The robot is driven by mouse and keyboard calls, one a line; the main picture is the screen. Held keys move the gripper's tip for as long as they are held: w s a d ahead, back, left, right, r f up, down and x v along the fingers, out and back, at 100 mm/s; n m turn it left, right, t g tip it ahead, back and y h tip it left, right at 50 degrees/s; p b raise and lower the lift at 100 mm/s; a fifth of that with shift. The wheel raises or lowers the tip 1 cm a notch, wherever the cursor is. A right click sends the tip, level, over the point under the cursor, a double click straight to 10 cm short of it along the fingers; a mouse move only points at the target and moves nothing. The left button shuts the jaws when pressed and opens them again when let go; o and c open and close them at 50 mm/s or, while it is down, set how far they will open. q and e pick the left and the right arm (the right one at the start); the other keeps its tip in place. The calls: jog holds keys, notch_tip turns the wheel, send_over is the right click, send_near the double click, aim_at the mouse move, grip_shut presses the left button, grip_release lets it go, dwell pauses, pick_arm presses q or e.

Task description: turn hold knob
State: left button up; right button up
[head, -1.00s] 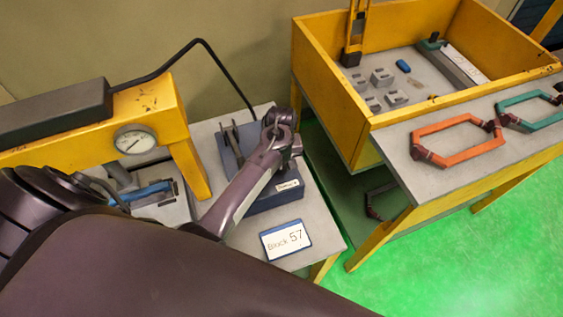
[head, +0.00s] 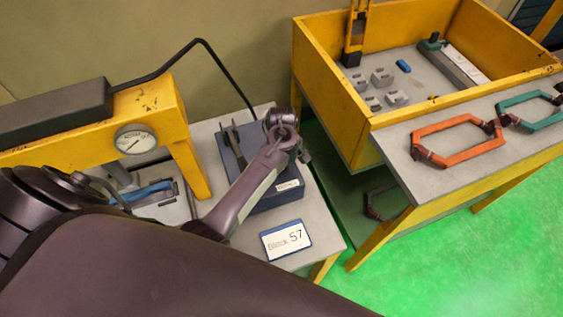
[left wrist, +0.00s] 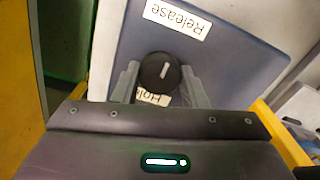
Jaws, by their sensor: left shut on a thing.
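The round black knob (left wrist: 161,72) sits on the face of a dark blue box (left wrist: 225,62) in the left wrist view. Its white pointer line is near vertical, leaning slightly right. A partly covered "Hold" label (left wrist: 152,98) lies just below it, and a "Release" label (left wrist: 178,20) is at the top, both upside down. My left gripper (left wrist: 160,78) is shut on the knob, a grey finger on each side. In the head view the box (head: 272,197) stands on the bench, and my left arm hides the knob. My right gripper is not in view.
A "Block 57" card (head: 286,239) lies in front of the box. A yellow press frame with a gauge (head: 135,140) stands left.

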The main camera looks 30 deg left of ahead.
pick_arm(q)
jog(key=o, duration=1)
jog(key=shift+c, duration=0.2)
notch_tip(320, 180, up, 7)
jog(key=shift+a+f+b, duration=0.1)
jog(key=shift+f+b, duration=0.05)
jog(key=shift+b, duration=0.55)
jog(key=shift+r, duration=0.55)
